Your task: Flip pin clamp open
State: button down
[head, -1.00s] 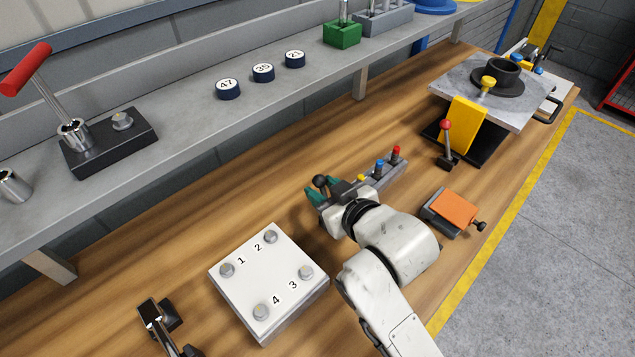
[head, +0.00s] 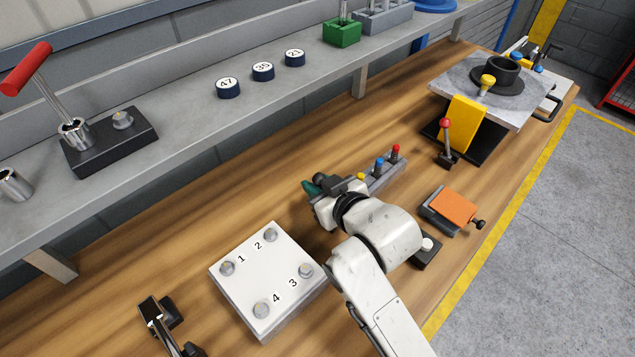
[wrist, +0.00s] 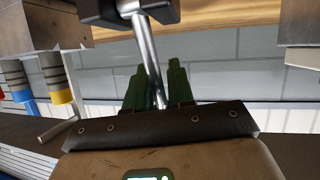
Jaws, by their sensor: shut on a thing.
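The pin clamp is a grey block (head: 385,177) with upright blue, red and yellow pins, lying on the bench just beyond my gripper. In the wrist view its coloured pins (wrist: 57,80) show at the left. My gripper (head: 312,187) has green fingers, which also show in the wrist view (wrist: 158,80). They are shut on a slim metal lever rod (wrist: 147,48), which runs up between them at a slight slant. A dark block (wrist: 128,10) is at the rod's upper end. In the head view my wrist hides most of the lever and its joint.
A white numbered plate (head: 268,280) lies near left of my arm. An orange-topped block (head: 454,208) and a red-knobbed lever (head: 446,140) stand to the right. A black base with a white knob (head: 427,246) sits beside my arm. A grey shelf (head: 190,110) runs behind.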

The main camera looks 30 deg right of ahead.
jog(key=shift+w+r, duration=0.1)
jog(key=shift+r, duration=0.4)
jog(key=shift+f+t+b, duration=0.1)
jog(key=shift+t+b, duration=0.3)
jog(key=shift+b, duration=0.35)
jog(key=shift+s+d+r+t+b, duration=0.1)
jog(key=shift+s+r+t+b, duration=0.25)
jog(key=shift+r+t+b, duration=0.15)
jog(key=c, duration=1.2)
grip_release()
jog(key=shift+f, duration=0.25)
jog(key=shift+s, duration=0.1)
jog(key=shift+s+d, duration=0.1)
jog(key=shift+s, duration=0.15)
jog(key=v, duration=0.5)
jog(key=b+v, duration=0.1)
jog(key=v, duration=0.4)
jog(key=shift+r, duration=0.25)
